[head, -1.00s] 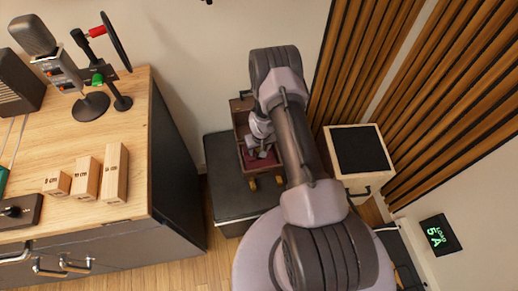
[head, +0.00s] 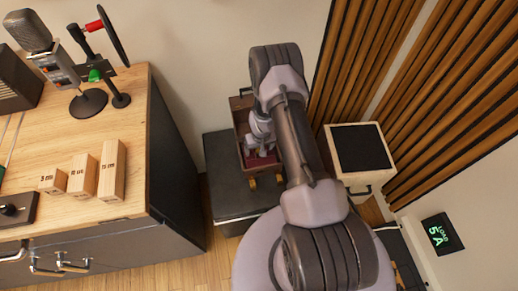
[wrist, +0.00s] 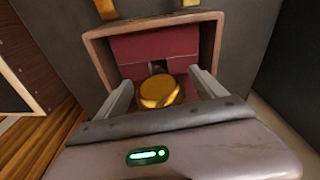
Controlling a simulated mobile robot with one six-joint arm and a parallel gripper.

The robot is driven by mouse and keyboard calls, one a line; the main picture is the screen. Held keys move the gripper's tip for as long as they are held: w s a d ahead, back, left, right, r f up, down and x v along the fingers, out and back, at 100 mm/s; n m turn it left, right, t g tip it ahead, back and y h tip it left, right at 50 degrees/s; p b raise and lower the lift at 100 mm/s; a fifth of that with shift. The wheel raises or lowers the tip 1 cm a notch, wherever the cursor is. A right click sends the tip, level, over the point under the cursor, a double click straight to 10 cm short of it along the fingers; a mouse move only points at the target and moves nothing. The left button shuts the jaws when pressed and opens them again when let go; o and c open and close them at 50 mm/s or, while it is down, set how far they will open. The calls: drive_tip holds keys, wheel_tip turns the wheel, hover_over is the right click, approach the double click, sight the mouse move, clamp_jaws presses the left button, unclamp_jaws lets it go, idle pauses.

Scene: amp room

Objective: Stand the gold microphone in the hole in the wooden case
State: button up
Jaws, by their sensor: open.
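The wooden case (wrist: 95,50) is open, with a dark red lining (wrist: 135,49), and it fills the upper middle of the wrist view. In the head view the case (head: 240,117) lies on a dark box, partly hidden by my arm. The gold microphone (wrist: 160,91) shows as a round gold top between my gripper's fingers. A small dark opening (wrist: 157,66) in the lining lies right behind it; I cannot tell whether the microphone's lower end is in it. My gripper (wrist: 160,77) is open, a finger on either side of the microphone, reaching into the case.
The dark box (head: 225,190) stands beside a wooden desk (head: 125,130) carrying wooden blocks (head: 83,175) and a grey microphone (head: 30,32). A cabinet with a black top (head: 357,150) stands to the right, near a slatted wall (head: 365,60).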

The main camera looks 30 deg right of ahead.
wheel_tip(320, 180, up, 16)
drive_tip(key=s+p, duration=0.2)
drive_tip(key=p, duration=0.4)
drive_tip(key=shift+s+a+r, duration=0.2)
drive_tip(key=shift+s, duration=0.05)
